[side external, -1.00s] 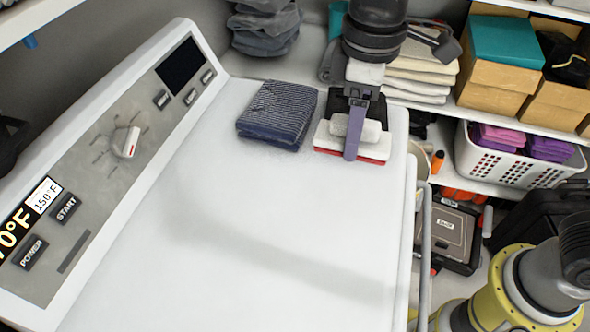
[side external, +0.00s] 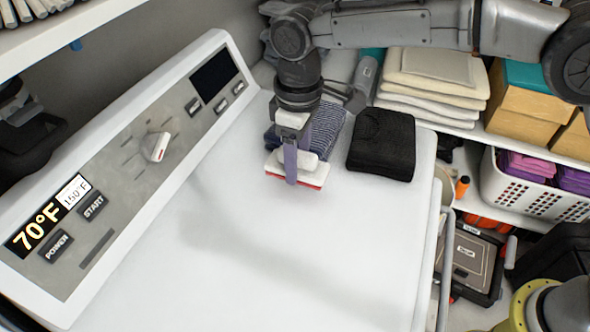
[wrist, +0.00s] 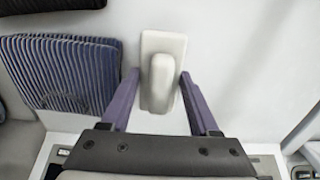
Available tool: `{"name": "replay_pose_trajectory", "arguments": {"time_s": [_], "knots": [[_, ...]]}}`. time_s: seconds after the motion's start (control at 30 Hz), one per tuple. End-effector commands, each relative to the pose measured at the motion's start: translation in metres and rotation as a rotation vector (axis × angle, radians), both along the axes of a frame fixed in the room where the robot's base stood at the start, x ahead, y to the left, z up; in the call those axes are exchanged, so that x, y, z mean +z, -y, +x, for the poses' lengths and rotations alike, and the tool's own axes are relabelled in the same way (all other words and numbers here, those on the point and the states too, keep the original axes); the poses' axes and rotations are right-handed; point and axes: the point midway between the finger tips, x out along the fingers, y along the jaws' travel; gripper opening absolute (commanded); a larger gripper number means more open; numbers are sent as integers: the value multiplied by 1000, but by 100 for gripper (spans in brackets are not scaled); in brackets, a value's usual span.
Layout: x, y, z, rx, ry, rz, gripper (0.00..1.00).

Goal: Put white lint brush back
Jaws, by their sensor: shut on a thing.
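The white lint brush (side external: 309,165) has a pale rounded handle and a red underside. In the side view it is at the upper middle of the white machine top (side external: 250,250), in front of the blue striped cloth; I cannot tell whether it touches the surface. My gripper (side external: 291,168) points down with its purple fingers shut on the brush handle. In the wrist view the brush (wrist: 162,70) lies between the two fingers of my gripper (wrist: 160,82). The near finger hides part of the brush in the side view.
Folded blue striped cloth (side external: 328,128) lies just behind the brush, and folded black cloth (side external: 382,145) lies to its right. Shelves at the right hold cream cloths (side external: 432,82), cardboard boxes (side external: 525,105) and a white basket (side external: 515,190). The machine top's front is clear.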

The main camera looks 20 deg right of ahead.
Motion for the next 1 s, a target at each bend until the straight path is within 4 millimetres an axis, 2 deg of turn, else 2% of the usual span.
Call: {"name": "replay_pose_trajectory", "arguments": {"time_s": [0.3, 0.67, 0.7, 0.87, 1.0], "knots": [[-37, -4, 5, 0, 0, 0, 10], [-40, -4, 5, 0, 0, 0, 10], [-41, -3, 4, 0, -1, -1, 63], [-41, -4, 5, 0, -1, -1, 92], [-41, -4, 5, 0, 0, 0, 92]]}}
